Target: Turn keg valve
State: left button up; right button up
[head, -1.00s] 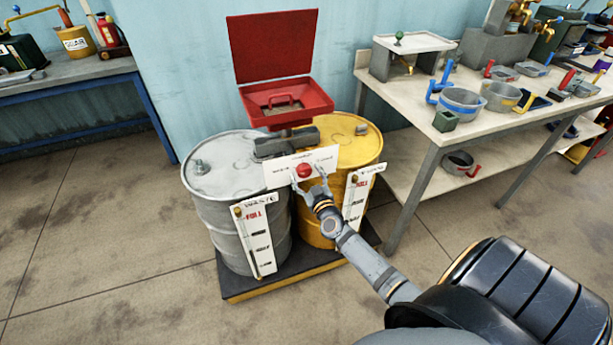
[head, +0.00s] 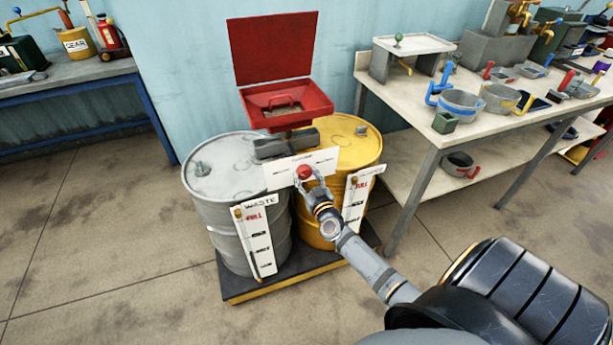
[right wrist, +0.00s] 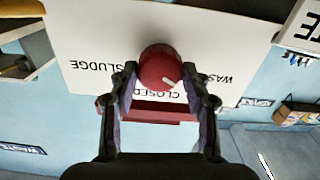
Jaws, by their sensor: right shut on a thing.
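The keg valve is a red round knob (head: 304,172) on a white plate (head: 277,180) between the grey drum (head: 225,165) and the yellow drum (head: 358,145). My right gripper (head: 309,182) is shut on the knob, its fingers on either side of it. In the right wrist view the knob (right wrist: 160,68) sits between my fingertips (right wrist: 160,88). Its pale pointer mark aims down and to the right there. The plate appears upside down with the words SLUDGE, CLOSED and part of WASTE. My left gripper is not in view.
An open red tray with a raised lid (head: 285,100) stands above the drums. Both drums stand on a dark pallet (head: 300,270) with a yellow edge. A workbench (head: 420,122) with pots and tools is at the right. Bare floor lies in front and left.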

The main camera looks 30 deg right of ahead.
jog(key=m, duration=0.2)
jog(key=shift+m+p, duration=0.3)
jog(key=shift+m, duration=0.1)
jog(key=m, duration=0.3)
jog(key=shift+d+m, duration=0.1)
jog(key=shift+m, duration=0.2)
jog(key=m, duration=0.5)
jog(key=shift+f+m, duration=0.15)
jog(key=shift+m, duration=0.15)
jog(key=o, duration=1.2)
jog(key=shift+c, duration=0.2)
jog(key=shift+s, duration=0.1)
jog(key=v, duration=1.2)
